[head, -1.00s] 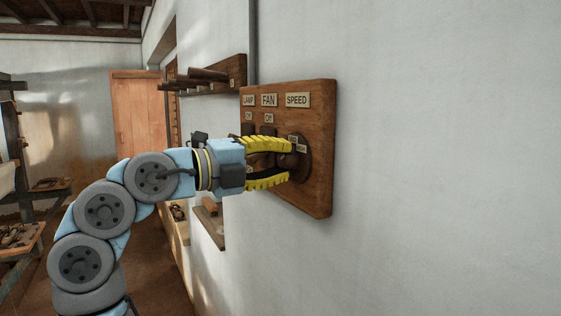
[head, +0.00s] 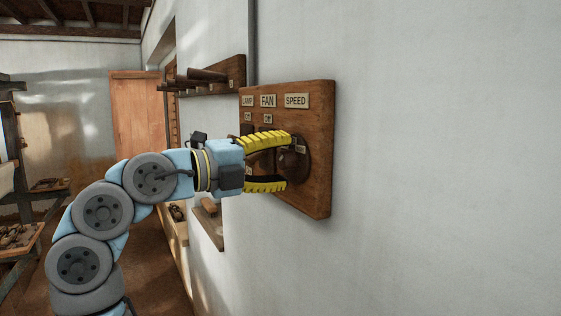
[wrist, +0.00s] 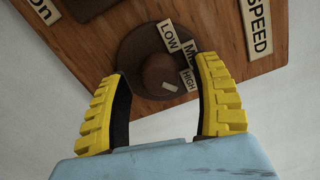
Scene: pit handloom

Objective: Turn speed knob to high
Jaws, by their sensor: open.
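The speed knob (head: 292,160) is a round brown knob on a dark disc, on the wooden switch panel (head: 318,150) under the SPEED label. In the wrist view the knob (wrist: 158,70) has LOW, MED and HIGH labels along its right side. A short white mark shows on its lower right, close to the HIGH label (wrist: 189,81); I cannot tell its exact setting. My gripper (head: 288,161) is open, its yellow fingers spread to either side of the knob. In the wrist view my gripper (wrist: 162,82) has visible gaps between the fingers and the knob.
The LAMP label (head: 247,101) and FAN label (head: 269,100) sit left of SPEED, with switches below partly hidden by my gripper. A wall rack with wooden rods (head: 208,75) is farther back. The wall right of the panel is bare.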

